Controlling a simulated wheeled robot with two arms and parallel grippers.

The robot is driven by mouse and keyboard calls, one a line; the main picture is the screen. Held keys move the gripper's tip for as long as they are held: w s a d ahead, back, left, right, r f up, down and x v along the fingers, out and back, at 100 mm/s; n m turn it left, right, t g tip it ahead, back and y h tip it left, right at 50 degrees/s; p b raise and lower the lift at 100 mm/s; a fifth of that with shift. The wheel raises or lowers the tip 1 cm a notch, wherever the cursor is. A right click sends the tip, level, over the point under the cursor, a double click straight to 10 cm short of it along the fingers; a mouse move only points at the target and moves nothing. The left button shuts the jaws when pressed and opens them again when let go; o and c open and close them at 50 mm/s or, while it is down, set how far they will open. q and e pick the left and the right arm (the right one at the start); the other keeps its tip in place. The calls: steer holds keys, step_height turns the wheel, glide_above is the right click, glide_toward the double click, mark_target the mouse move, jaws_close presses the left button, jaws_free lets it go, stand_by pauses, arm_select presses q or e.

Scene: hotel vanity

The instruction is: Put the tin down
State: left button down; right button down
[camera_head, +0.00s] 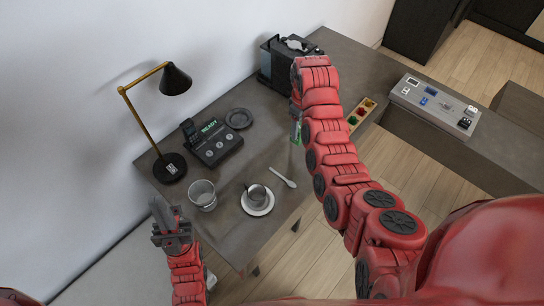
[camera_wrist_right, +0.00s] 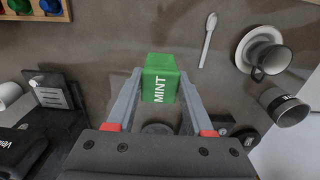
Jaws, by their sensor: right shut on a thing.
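A green tin labelled MINT (camera_wrist_right: 161,77) is between the two fingers of my right gripper (camera_wrist_right: 160,92) in the right wrist view, above the grey-brown vanity top (camera_head: 318,60). My right gripper is shut on it. In the head view only a green sliver of the tin (camera_head: 296,131) shows beside my right arm, which hides most of it and the gripper. I cannot tell the gap beneath the tin. My left gripper (camera_head: 168,222) is over the vanity's near left edge, apart from the tin; its finger opening is unclear.
A black machine (camera_head: 270,72) stands at the back. A black device reading READY (camera_head: 216,143), a lamp (camera_head: 172,165) and a dark round dish (camera_head: 239,118) are left. A glass (camera_head: 203,195), cup on a saucer (camera_head: 257,208) and spoon (camera_head: 284,178) are in front. A wooden tray (camera_head: 353,123) lies right.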

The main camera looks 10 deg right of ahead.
mark_target(298, 143)
step_height(298, 143, down, 3)
steer(key=shift+f+b, duration=0.1)
steer(key=shift+b, duration=0.7)
steer(key=shift+s+f+p, duration=0.25)
steer(key=shift+f+p, duration=0.05)
steer(key=shift+p, duration=0.55)
step_height(298, 143, down, 3)
steer(key=shift+w+f+p, duration=0.1)
steer(key=shift+f+p, duration=0.25)
steer(key=shift+f, duration=1.05)
steer(key=shift+f, duration=0.2)
steer(key=shift+c, duration=1.4)
jaws_free()
